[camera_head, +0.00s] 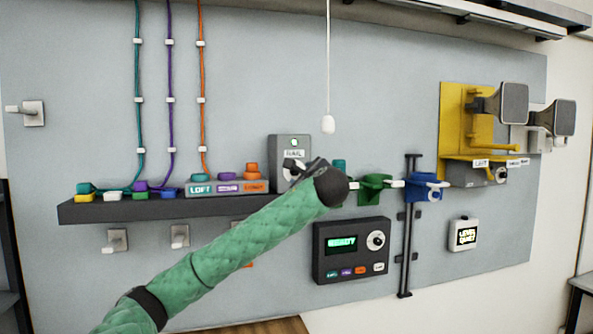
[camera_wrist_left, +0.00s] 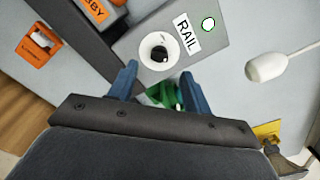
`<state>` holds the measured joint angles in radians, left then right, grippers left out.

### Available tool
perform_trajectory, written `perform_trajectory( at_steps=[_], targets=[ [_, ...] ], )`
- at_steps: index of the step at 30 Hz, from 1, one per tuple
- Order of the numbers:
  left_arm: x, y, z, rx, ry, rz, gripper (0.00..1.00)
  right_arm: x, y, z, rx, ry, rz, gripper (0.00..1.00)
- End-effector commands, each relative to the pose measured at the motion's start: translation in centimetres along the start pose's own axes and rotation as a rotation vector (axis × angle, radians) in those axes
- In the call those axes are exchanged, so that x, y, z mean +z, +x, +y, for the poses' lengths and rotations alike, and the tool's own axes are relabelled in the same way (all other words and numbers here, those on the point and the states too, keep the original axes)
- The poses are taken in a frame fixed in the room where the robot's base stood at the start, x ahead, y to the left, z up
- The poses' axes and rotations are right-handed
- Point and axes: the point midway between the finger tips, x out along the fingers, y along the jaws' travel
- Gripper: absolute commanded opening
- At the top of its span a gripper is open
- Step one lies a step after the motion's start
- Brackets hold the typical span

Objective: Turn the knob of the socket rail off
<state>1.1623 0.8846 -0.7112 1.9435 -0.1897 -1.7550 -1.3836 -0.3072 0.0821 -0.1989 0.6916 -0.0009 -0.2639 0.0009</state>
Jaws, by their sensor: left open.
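The grey box labelled RAIL (camera_head: 284,146) is on the wall above the right end of the dark shelf, partly covered by my left gripper (camera_head: 312,168). My right gripper is not in view.
A white pull cord handle (camera_head: 328,124) hangs right of the RAIL box. A dark shelf (camera_head: 130,209) carries colored plugs and labelled blocks. A dark panel (camera_head: 352,265) with a dial and buttons is below. Green and blue holders (camera_head: 373,190) stick out at right.

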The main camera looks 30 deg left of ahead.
Motion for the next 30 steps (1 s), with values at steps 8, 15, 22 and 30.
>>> perform_trajectory(
  at_steps=[8,15,22,30],
  targets=[
    [0.4,3.8,-0.3,0.002,0.0,0.0,0.49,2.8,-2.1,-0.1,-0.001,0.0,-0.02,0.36],
    [0.1,6.1,-0.1,0.001,-0.001,0.001,0.49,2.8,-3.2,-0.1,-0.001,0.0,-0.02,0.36],
    [-0.1,6.7,0.0,0.0,-0.001,0.002,0.49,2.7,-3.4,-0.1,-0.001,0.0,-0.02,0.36],
    [-0.1,6.7,0.0,0.0,-0.001,0.001,0.29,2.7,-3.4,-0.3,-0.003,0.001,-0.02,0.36]
  ],
)
